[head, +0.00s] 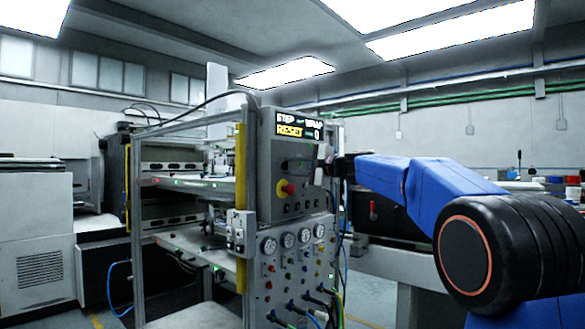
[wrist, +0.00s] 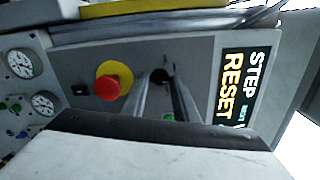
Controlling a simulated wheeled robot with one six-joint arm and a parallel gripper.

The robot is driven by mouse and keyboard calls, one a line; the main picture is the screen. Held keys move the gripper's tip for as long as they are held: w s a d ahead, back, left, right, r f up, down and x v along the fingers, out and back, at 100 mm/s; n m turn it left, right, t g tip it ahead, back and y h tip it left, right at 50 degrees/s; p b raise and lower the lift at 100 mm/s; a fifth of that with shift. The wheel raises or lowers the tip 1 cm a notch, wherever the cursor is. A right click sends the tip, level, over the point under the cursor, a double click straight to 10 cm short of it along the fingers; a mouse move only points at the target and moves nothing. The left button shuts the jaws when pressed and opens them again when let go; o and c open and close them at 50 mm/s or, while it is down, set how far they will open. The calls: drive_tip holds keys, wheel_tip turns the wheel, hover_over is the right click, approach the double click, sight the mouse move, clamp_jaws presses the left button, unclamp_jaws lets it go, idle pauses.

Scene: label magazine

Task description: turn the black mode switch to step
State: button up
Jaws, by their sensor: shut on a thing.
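The grey control panel (head: 290,195) faces my arm in the head view. The black mode switch (wrist: 158,75) shows in the wrist view as a small dark knob between my fingertips. My gripper (wrist: 162,82) is shut on it, its two grey fingers reaching up to the panel. In the head view my gripper (head: 323,164) is at the panel's right side, and the switch cannot be made out there. Which position the switch points to is unclear.
A red emergency button on a yellow base (head: 286,189) sits left of my gripper on the panel; it is close to my fingers in the wrist view (wrist: 110,86). Several gauges (head: 288,240) and cables are below. A yellow post (head: 240,165) stands left of the panel.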

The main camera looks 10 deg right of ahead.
drive_tip(key=shift+m, duration=0.8)
drive_tip(key=o, duration=1.1)
drive_tip(key=shift+c, duration=0.2)
drive_tip(key=shift+s+d, duration=0.1)
drive_tip(key=v, duration=1.7)
